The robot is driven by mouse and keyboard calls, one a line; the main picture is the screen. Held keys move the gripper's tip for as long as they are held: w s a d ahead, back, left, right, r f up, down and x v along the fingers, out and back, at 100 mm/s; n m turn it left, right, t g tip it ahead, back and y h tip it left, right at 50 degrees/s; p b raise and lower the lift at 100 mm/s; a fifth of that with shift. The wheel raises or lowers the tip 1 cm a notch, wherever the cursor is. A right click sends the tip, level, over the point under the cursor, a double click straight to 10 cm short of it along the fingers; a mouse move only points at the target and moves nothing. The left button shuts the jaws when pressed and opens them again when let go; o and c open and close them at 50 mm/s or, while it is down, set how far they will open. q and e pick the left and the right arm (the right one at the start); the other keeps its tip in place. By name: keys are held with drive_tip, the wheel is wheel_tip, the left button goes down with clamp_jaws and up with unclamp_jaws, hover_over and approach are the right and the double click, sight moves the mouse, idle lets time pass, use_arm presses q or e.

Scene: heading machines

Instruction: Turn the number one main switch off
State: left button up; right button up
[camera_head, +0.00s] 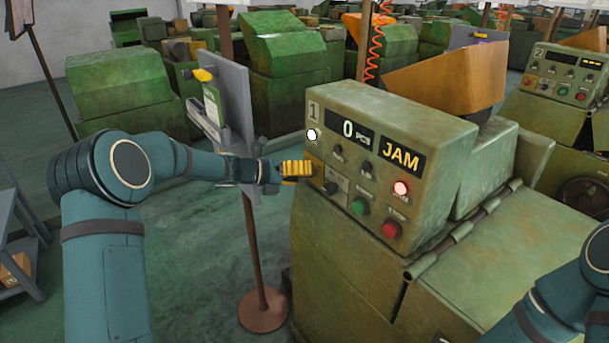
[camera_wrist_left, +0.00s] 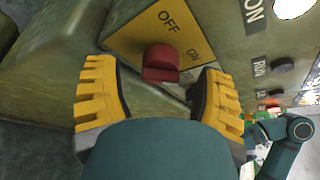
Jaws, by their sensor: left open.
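The number one machine's control panel (camera_head: 385,160) carries a "1" plate, a "0 PCS" and "JAM" display, and several knobs and buttons. In the left wrist view the red main switch knob (camera_wrist_left: 161,62) sits on a yellow plate (camera_wrist_left: 135,38) marked OFF and ON; its exact setting is hard to tell. My left gripper (camera_head: 302,169) is at the panel's left edge and hides most of the switch in the head view. In the wrist view its yellow fingers (camera_wrist_left: 158,85) are open, one on each side of the knob, with gaps showing. My right gripper is out of view.
A red lamp (camera_head: 401,188) glows on the panel, above a red button (camera_head: 391,229) and beside a green one (camera_head: 360,206). A grey board on a post (camera_head: 250,230) stands close to my left forearm. The number two machine (camera_head: 560,80) is behind right.

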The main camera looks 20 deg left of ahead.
use_arm(q)
drive_tip(key=shift+w+d+f, duration=0.1)
drive_tip(key=shift+w+d, duration=0.2)
drive_tip(key=shift+d, duration=0.1)
clamp_jaws()
